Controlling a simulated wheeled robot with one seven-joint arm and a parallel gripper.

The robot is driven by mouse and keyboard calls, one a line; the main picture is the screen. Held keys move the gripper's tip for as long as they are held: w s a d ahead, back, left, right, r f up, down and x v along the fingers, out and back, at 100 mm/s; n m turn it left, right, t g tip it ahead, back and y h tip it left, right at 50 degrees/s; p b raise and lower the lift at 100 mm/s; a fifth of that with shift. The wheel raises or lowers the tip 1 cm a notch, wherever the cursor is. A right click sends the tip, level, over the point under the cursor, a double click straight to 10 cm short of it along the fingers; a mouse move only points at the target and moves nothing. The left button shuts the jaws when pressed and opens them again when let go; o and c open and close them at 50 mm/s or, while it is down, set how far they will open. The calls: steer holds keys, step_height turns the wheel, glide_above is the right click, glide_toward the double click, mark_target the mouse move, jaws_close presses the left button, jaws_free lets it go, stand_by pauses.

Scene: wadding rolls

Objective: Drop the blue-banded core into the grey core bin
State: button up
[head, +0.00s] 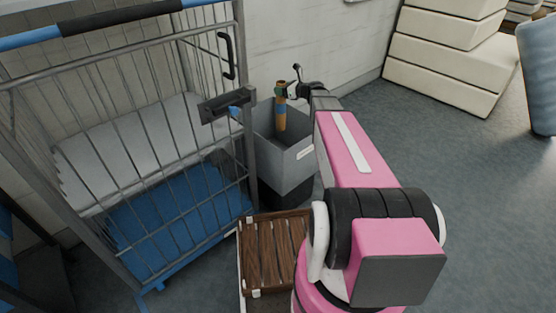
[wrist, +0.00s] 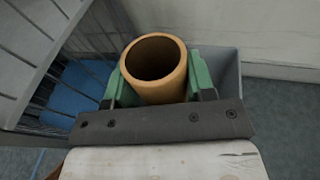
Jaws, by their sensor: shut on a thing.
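The core is a tan cardboard tube (head: 281,122) with a bluish band around its middle, held upright in the head view. Its open top end (wrist: 158,90) faces the wrist camera, where the band is hidden. My gripper (head: 281,91) is shut on the core near its top, with a green finger on each side in the wrist view (wrist: 158,78). The grey core bin (head: 283,175) stands below, and the core's lower end appears over or just inside its opening. The bin's grey wall also shows behind the core in the wrist view (wrist: 228,66).
A wire-sided cart (head: 120,150) with a blue base stands close on the left of the bin. A slatted wooden crate (head: 272,250) sits in front. The wall (head: 320,45) is behind, and cream padded blocks (head: 440,60) stand back right.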

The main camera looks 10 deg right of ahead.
steer(key=shift+f, duration=3.25)
steer(key=o, duration=1.3)
steer(key=shift+s, duration=0.1)
glide_toward(285, 101)
steer(key=shift+w+a+f, duration=0.1)
steer(key=shift+w+a, duration=0.25)
steer(key=shift+w, duration=0.2)
